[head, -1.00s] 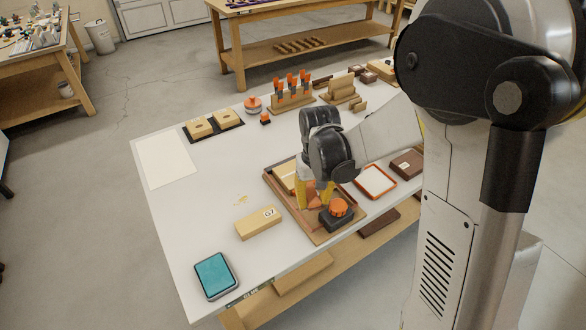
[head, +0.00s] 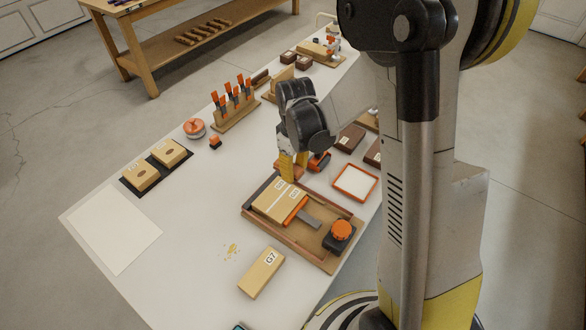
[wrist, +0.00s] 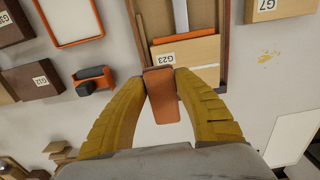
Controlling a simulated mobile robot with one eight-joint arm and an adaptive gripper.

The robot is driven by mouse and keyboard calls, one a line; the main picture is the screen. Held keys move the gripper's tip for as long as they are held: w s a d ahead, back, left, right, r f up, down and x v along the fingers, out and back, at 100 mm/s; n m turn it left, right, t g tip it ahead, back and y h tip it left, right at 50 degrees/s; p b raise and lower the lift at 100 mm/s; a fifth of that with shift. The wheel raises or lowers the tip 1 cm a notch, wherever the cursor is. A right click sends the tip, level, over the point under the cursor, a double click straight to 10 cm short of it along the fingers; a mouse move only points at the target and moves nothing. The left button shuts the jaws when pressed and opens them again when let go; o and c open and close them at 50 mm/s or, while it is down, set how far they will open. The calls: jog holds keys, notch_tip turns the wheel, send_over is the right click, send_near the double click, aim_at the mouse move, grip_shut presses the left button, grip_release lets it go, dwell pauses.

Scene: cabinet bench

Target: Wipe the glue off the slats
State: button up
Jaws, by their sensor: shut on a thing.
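Pale wooden slats (head: 275,200), two with labels, lie side by side in a brown wooden tray (head: 322,262). The slat marked G23 (wrist: 196,50) also shows in the wrist view. An orange strip with a grey metal piece (head: 309,217) lies across the slats' near end. My gripper (head: 287,170) is over the tray's far edge, its yellow fingers shut on a terracotta-coloured pad (wrist: 163,98). I cannot tell whether the pad touches a slat.
A block marked G7 (head: 261,272) lies near the tray. A black block with an orange knob (head: 339,237) sits at the tray's near right. An orange-rimmed tray (head: 356,183) and a dark orange-trimmed tool (wrist: 93,80) are close by.

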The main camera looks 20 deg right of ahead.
aim_at(296, 189)
jog(key=shift+s+d+f+b, duration=0.15)
jog(key=shift+f+b, duration=0.45)
jog(key=shift+f, duration=0.2)
jog(key=shift+f+b, duration=1.3)
jog(key=shift+f, duration=0.65)
jog(key=shift+f+b, duration=0.75)
jog(key=shift+b, duration=0.05)
jog(key=shift+s+a+b, duration=0.2)
jog(key=shift+s+a, duration=0.8)
jog(key=shift+a, duration=0.5)
jog(key=shift+s+a+b, duration=0.2)
jog(key=shift+s+a, duration=0.75)
jog(key=shift+a, duration=0.5)
jog(key=shift+s+a+b, duration=0.2)
jog(key=shift+s+a, duration=0.8)
jog(key=shift+a, duration=0.5)
jog(key=shift+w+d, duration=0.1)
jog(key=shift+w+d+b, duration=0.2)
jog(key=shift+w+d, duration=0.75)
jog(key=shift+d, duration=0.5)
jog(key=shift+w+d+b, duration=0.15)
jog(key=shift+w+d, duration=0.8)
jog(key=shift+d, duration=0.5)
jog(key=shift+w+d+b, duration=0.2)
jog(key=shift+w+d, duration=0.75)
jog(key=shift+d, duration=0.5)
